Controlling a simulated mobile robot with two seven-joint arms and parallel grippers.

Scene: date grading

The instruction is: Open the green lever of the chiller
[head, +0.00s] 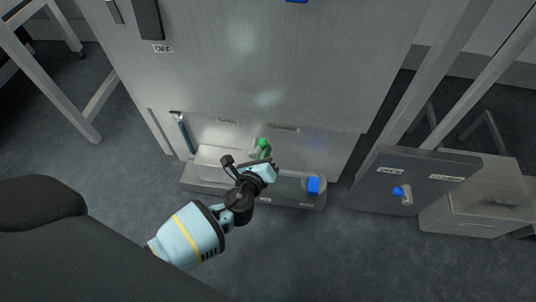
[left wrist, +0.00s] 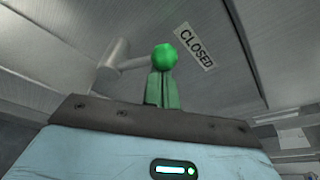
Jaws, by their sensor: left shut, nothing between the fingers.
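The chiller's lever has a round green knob (left wrist: 165,57) on a grey metal arm, beside a "CLOSED" label (left wrist: 195,47) in the left wrist view. In the head view the green knob (head: 263,143) shows low on the front of the large metal cabinet (head: 270,75). My left gripper (head: 264,155) is right at the knob. Its green fingers (left wrist: 160,88) are shut together with nothing between them, just in front of the knob. I cannot tell whether they touch it. My right gripper is not in view.
A blue-handled lever (head: 185,134) is at the left. A dark panel with a blue knob (head: 397,191) and a grey box (head: 480,205) stand at the right. Metal frame legs flank both sides.

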